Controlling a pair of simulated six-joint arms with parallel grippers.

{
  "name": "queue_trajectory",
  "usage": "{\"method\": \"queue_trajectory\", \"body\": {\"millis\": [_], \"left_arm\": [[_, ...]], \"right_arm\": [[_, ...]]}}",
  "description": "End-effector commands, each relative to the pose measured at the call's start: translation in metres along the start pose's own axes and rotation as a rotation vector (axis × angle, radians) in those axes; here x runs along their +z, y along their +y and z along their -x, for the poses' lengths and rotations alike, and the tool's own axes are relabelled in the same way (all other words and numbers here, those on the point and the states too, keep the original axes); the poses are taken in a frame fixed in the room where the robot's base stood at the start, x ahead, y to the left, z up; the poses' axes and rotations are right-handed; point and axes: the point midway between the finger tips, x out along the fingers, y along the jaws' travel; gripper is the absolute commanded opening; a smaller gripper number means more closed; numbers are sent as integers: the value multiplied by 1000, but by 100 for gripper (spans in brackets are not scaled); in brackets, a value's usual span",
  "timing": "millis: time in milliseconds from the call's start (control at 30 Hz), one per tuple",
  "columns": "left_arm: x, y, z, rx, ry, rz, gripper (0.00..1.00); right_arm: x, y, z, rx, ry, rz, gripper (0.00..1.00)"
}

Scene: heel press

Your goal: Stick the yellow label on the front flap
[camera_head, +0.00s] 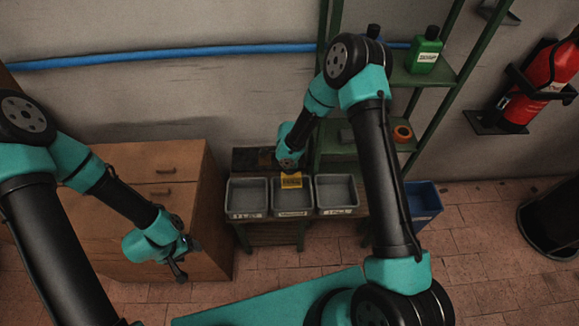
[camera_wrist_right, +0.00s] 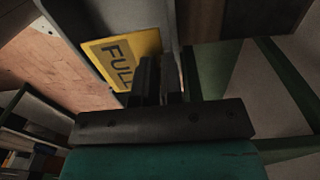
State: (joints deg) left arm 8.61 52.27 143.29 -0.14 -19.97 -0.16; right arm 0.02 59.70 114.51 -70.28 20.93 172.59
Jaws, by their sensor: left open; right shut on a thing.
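The yellow label (camera_head: 291,181) shows over the rear part of the middle grey bin (camera_head: 293,208) in the head view. In the right wrist view the yellow label (camera_wrist_right: 124,58) reads "FULL" and lies close to a grey surface; whether it touches is unclear. My right gripper (camera_head: 290,170) is shut on the label's edge; its dark fingers (camera_wrist_right: 158,72) cover part of it. The middle bin's front (camera_head: 292,212) carries a small pale tag; I cannot make out a separate flap. My left gripper (camera_head: 180,268) is open and empty, left of the bins.
Grey bins stand left (camera_head: 247,208) and right (camera_head: 336,206) of the middle one on a small stand (camera_head: 270,236). A wooden cabinet (camera_head: 190,185) is at the left. A green shelf (camera_head: 400,75) rises behind at the right. A blue bin (camera_head: 424,200) stands on the floor.

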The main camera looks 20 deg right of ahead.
Motion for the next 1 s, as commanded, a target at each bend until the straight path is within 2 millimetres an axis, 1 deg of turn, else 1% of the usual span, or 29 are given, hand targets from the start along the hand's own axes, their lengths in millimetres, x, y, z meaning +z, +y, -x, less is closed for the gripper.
{"method": "queue_trajectory", "body": {"millis": [400, 567, 767, 1000], "left_arm": [[0, 0, 0, 0, 0, 0, 62], [0, 0, 0, 0, 0, 0, 62], [0, 0, 0, 0, 0, 0, 62], [0, 0, 0, 0, 0, 0, 62]], "right_arm": [[0, -1, 0, -1, 0, 2, 0], [-1, -4, 5, -2, 1, 32, 0], [-6, -13, 20, -3, 4, 146, 0], [-13, -24, 47, -3, 9, 364, 0]]}}
